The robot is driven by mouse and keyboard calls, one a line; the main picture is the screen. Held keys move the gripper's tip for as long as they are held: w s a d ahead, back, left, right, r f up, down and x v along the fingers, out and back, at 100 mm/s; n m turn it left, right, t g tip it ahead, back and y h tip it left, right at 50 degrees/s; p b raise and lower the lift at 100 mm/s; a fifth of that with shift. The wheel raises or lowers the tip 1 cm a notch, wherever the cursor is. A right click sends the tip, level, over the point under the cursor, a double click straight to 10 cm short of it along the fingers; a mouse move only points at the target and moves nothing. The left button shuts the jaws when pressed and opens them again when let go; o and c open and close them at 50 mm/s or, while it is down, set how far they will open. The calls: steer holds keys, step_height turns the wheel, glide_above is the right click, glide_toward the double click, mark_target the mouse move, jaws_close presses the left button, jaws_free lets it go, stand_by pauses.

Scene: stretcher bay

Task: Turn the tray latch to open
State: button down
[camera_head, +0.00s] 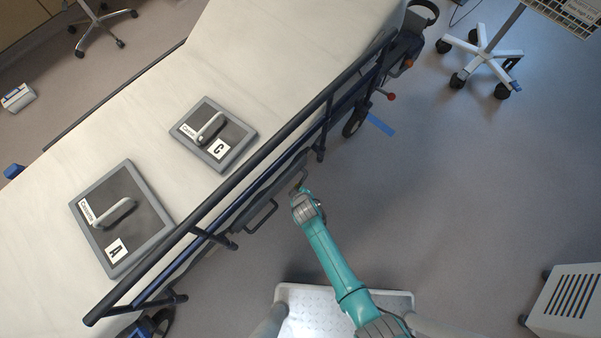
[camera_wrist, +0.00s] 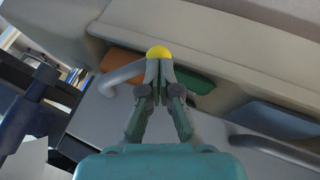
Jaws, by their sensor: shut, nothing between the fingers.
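The tray latch is a light grey lever (camera_wrist: 122,77) with a yellow ball knob (camera_wrist: 159,53) at its end, in the wrist view. It slants up to the right across the grey tray front (camera_wrist: 95,115). My gripper (camera_wrist: 158,72) is shut and empty, its fingertips right at the knob and partly overlapping it in the picture; I cannot tell whether they touch. In the head view my gripper (camera_head: 302,190) is beside the stretcher's side, by the tray under the mattress. My own wrist hides most of the latch there. A dark tray handle (camera_head: 262,217) is left of my gripper; it also shows in the wrist view (camera_wrist: 275,149).
The stretcher rail (camera_head: 235,185) runs diagonally above the tray. Two cases, A (camera_head: 142,237) and C (camera_head: 232,128), lie on the mattress (camera_head: 270,50). Orange (camera_wrist: 125,63) and green (camera_wrist: 195,82) pieces show behind the latch.

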steer(key=shift+w+d+f, duration=0.2)
steer(key=shift+w+f, duration=0.05)
steer(key=shift+f, duration=0.4)
steer(key=shift+w+d+f, duration=0.2)
steer(key=shift+w+f, duration=0.05)
steer(key=shift+f, duration=0.35)
steer(key=shift+f, duration=0.15)
